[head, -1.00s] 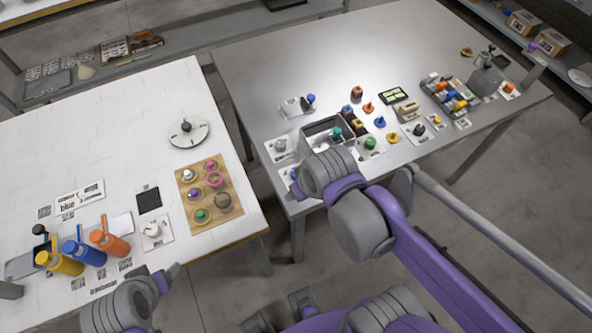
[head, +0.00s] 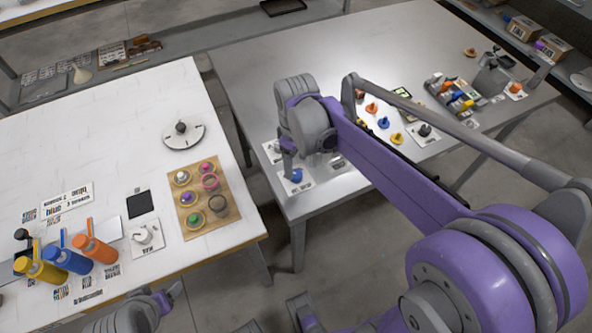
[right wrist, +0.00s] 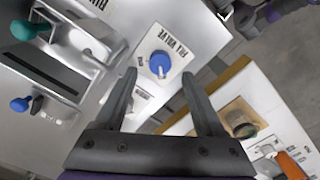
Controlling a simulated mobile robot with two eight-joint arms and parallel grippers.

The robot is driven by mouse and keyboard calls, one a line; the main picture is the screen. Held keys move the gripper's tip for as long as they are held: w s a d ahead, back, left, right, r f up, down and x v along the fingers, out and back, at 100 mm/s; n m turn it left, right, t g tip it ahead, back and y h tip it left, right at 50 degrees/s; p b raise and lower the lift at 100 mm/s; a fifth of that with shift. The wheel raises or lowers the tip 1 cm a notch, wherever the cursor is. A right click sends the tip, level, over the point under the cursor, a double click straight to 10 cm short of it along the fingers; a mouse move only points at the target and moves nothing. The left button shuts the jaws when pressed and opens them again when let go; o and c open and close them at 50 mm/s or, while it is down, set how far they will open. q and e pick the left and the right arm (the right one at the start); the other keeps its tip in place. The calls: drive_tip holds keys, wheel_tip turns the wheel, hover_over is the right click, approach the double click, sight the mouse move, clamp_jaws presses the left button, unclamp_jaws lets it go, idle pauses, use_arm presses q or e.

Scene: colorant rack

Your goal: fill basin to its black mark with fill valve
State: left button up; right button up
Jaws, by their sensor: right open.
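The fill valve is a blue knob (right wrist: 160,64) on a white plate lettered FILL VALVE. It also shows in the head view (head: 296,175) near the front left corner of the metal table. My right gripper (right wrist: 159,74) is open, pointing down at the valve, with the knob between its fingertips in the picture; contact is not visible. The grey basin (right wrist: 98,72) is partly in the right wrist view, at the left. My right arm hides most of it in the head view. I cannot make out its black mark or water level. My left gripper (head: 168,295) is low in the head view, away from the valve.
A teal knob (right wrist: 27,30) stands by the basin. Several coloured knobs, such as a yellow one (head: 397,138), stand farther right on the metal table. The white table (head: 90,150) holds bottles and a brown board (head: 190,208). A gap separates the tables.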

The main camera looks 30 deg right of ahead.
sight(296, 173)
drive_tip(key=shift+f, duration=2.1)
